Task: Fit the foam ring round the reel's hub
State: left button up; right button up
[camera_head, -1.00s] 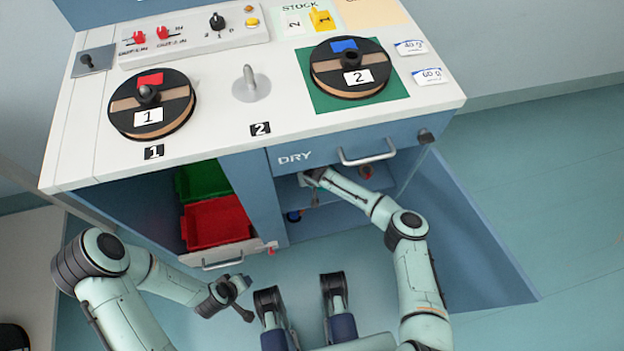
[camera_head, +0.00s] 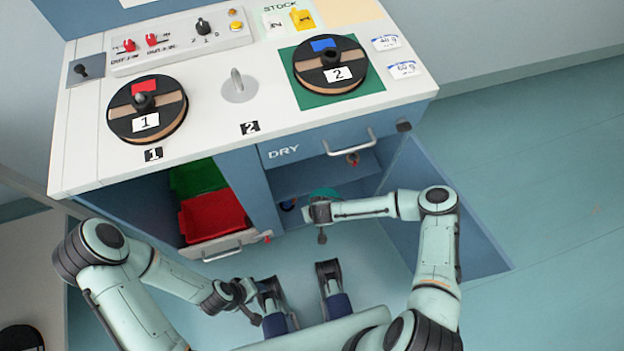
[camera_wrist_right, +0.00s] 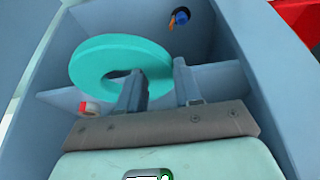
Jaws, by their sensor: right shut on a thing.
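A teal foam ring (camera_wrist_right: 100,58) is in the right wrist view, one side of its band between the fingers of my right gripper (camera_wrist_right: 158,80), one finger in its hole. In the head view the ring (camera_head: 325,191) shows only partly behind my right gripper (camera_head: 320,205), in front of the open compartment under the drawer. Reel 1 (camera_head: 166,123) lies at the left of the worktop, and reel 2 (camera_head: 318,82) lies on a green mat at the right.
A bare upright spindle (camera_head: 237,82) stands between the reels. A DRY drawer (camera_head: 310,144) is above the open compartment, whose wall and small blue item (camera_wrist_right: 181,16) are close to the ring. A red bin (camera_head: 212,217) and green bin (camera_head: 196,179) sit at left.

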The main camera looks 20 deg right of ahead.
aim_at(329, 60)
jog(key=k, duration=1)
